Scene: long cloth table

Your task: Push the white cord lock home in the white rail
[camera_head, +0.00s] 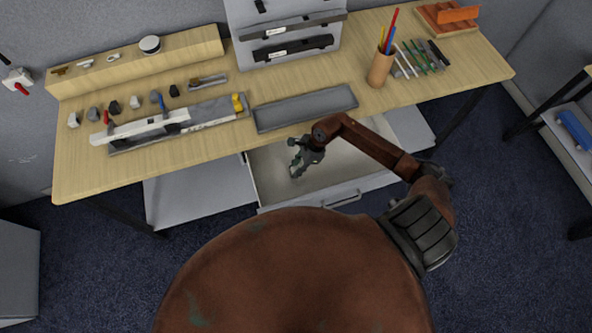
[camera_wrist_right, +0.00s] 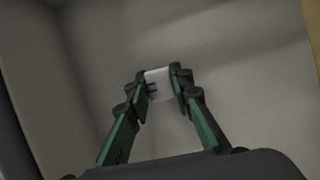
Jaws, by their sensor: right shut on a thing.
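My right gripper (camera_head: 298,166) is over the open drawer below the front edge of the table. In the right wrist view my right gripper (camera_wrist_right: 161,80) is shut on a small white piece (camera_wrist_right: 158,88), which looks like the white cord lock. The piece sits between the fingertips, and its far side is hidden. The white rail (camera_head: 212,112) lies on the left part of the table, up and left of the gripper and apart from it. My left gripper is not in view.
The drawer (camera_head: 266,185) stands open under the table. Several small parts (camera_head: 113,107) stand behind the rail. A grey tray (camera_head: 305,107) lies right of the rail. A pen cup (camera_head: 381,68) and a grey stand (camera_head: 285,35) are farther back.

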